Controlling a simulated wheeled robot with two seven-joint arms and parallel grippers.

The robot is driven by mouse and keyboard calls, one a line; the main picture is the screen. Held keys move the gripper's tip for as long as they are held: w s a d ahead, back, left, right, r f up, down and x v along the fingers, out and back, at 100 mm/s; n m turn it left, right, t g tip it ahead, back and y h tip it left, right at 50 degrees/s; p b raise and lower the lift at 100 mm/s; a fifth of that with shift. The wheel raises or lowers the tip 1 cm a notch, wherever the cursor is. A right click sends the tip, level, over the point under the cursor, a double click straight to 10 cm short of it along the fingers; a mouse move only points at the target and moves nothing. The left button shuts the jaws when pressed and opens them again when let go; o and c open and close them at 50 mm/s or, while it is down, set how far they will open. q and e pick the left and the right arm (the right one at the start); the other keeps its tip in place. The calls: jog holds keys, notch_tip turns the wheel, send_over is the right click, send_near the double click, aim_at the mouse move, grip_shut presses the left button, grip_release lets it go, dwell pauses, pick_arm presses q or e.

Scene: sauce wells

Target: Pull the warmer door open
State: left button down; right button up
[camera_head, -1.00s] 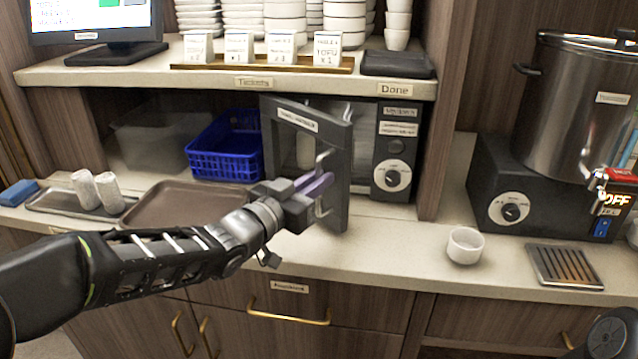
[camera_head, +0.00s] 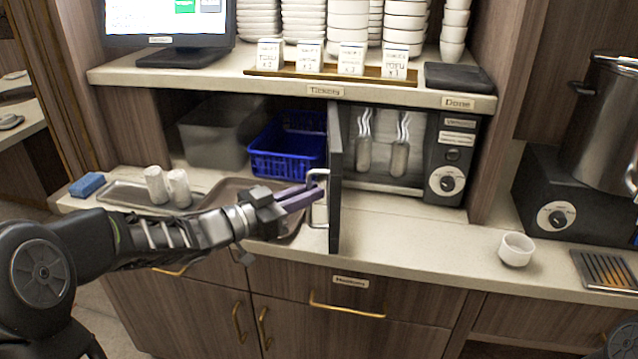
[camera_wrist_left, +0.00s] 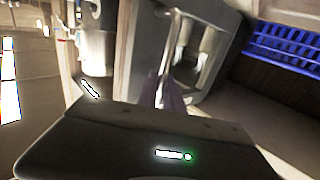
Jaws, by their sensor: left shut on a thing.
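The warmer (camera_head: 448,150) stands under the shelf with its dark door (camera_head: 335,180) swung out, seen almost edge-on and pointing toward me. Inside, two rolled towels (camera_head: 399,158) with steam-like wisps show. My left gripper (camera_head: 310,193) is shut on the light door handle (camera_head: 319,210), its purple fingers reaching it from the left. The left wrist view shows the purple fingers (camera_wrist_left: 172,98) at the handle (camera_wrist_left: 166,60), with the warmer's inside behind. My right gripper is not in view; only a bit of what may be my right arm shows at the lower right corner.
A blue basket (camera_head: 288,150), a grey bin (camera_head: 215,140) and a brown tray (camera_head: 225,192) are left of the door. Two rolled white towels (camera_head: 166,186) lie on a tray. A white cup (camera_head: 515,249) stands on the right counter, with clear counter between it and the door.

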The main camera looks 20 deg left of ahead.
pick_arm(q)
jog(key=shift+w+a+r, duration=0.1)
jog(key=shift+a+r, duration=0.1)
jog(key=shift+a, duration=0.35)
jog(key=c, duration=1.9)
grip_release()
jog(key=o, duration=0.4)
jog(key=shift+w+d+f+h, duration=0.1)
jog(key=shift+d+h, duration=0.05)
jog(key=shift+h, duration=0.15)
jog(key=v, duration=0.8)
